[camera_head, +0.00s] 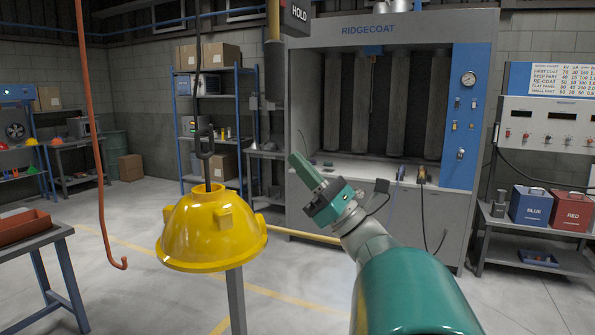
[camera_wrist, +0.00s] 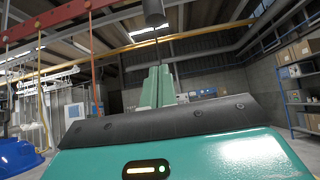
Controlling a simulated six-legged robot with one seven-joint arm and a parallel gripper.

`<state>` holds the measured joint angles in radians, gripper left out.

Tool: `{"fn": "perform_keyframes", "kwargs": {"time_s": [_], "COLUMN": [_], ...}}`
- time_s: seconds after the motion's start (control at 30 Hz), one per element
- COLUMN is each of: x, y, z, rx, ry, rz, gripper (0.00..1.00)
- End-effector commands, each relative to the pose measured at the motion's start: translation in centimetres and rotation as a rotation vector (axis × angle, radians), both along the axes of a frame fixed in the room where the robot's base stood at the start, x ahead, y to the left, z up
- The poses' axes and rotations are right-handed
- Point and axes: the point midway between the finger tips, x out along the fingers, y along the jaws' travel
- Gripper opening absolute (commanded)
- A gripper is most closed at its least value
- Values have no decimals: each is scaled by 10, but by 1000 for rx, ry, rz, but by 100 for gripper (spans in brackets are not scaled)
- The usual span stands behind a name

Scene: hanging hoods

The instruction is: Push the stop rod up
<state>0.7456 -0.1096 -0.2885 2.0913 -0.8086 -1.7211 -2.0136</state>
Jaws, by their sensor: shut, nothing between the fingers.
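A yellow upright rod (camera_head: 273,20) comes down from the top edge beside a dark box marked HOLD (camera_head: 298,16); it looks like the stop rod, with a darker lower part. My gripper (camera_head: 294,157) is shut and empty, its green fingers pointing up and left, below and slightly right of the rod in the picture. No contact shows. In the wrist view my shut fingers (camera_wrist: 158,85) point up toward a dark cylinder (camera_wrist: 154,12) with a thin line below it. I cannot tell whether this cylinder belongs to the stop rod.
A yellow hood (camera_head: 212,235) hangs from a dark hook and chain left of my gripper. A red hooked rod (camera_head: 92,140) hangs further left. A spray booth (camera_head: 335,215) stands behind my gripper. A bench (camera_head: 40,240) is at left; the right-hand cart holds blue and red boxes.

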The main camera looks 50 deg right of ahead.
Motion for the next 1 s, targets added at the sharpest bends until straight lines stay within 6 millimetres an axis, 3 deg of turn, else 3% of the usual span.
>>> {"fn": "perform_keyframes", "kwargs": {"time_s": [0.3,0.5,1.0], "x": [41,40,40], "y": [15,15,15], "z": [46,74,84], "rx": [-1,0,2], "ry": [-2,-1,1], "rz": [3,3,4], "gripper": [0,0,0]}}
